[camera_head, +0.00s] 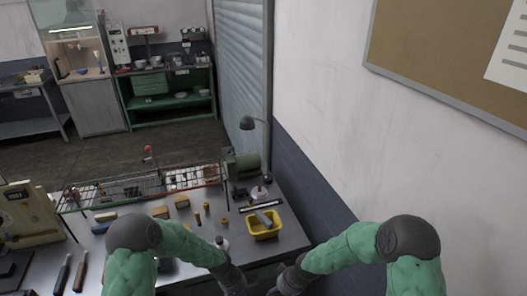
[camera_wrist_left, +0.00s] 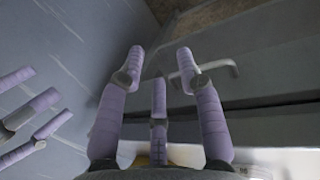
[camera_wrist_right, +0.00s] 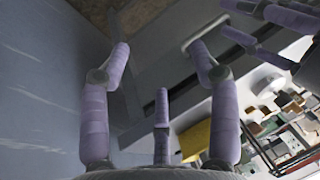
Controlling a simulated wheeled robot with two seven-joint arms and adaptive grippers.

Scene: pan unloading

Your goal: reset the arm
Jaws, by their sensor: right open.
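My left arm (camera_head: 184,240) and my right arm (camera_head: 350,243) both reach in from the bottom of the head view, bent inward so that their wrists come close together in front of the table. The hands are mostly cut off there. In the left wrist view my left gripper (camera_wrist_left: 160,62) has its fingers spread with nothing between them. In the right wrist view my right gripper (camera_wrist_right: 160,55) is open and empty. Each wrist view also shows the other hand's fingers close by, apart from its own.
A wall (camera_head: 325,120) closes off the right side. A drawer handle (camera_wrist_left: 222,66) is near the hands.

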